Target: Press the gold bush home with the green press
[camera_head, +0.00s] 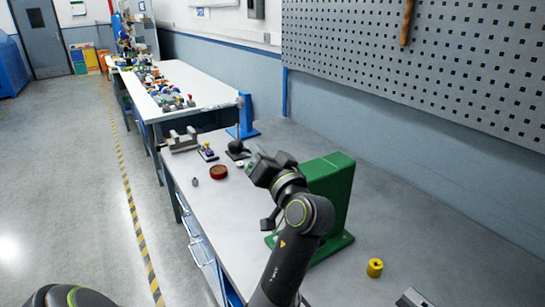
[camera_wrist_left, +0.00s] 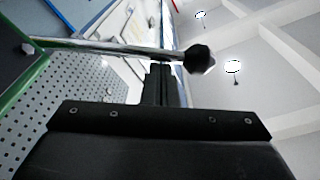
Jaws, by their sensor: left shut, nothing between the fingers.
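The green press (camera_head: 335,190) stands on the bench, partly hidden behind my left arm. Its green edge (camera_wrist_left: 22,88) shows at the left of the left wrist view. A metal lever with a black ball knob (camera_wrist_left: 199,60) runs across that view, close by the fingertips; I cannot tell whether they touch. My left gripper (camera_head: 256,166) is beside the press, and its fingers (camera_wrist_left: 158,82) are shut with nothing between them. A gold bush-like cylinder (camera_head: 375,268) stands on the bench to the right of the press. Whatever is under the press ram is hidden. My right gripper is out of view.
A dark piece (camera_head: 413,298) lies at the bottom edge. A pegboard wall (camera_head: 430,70) rises behind.

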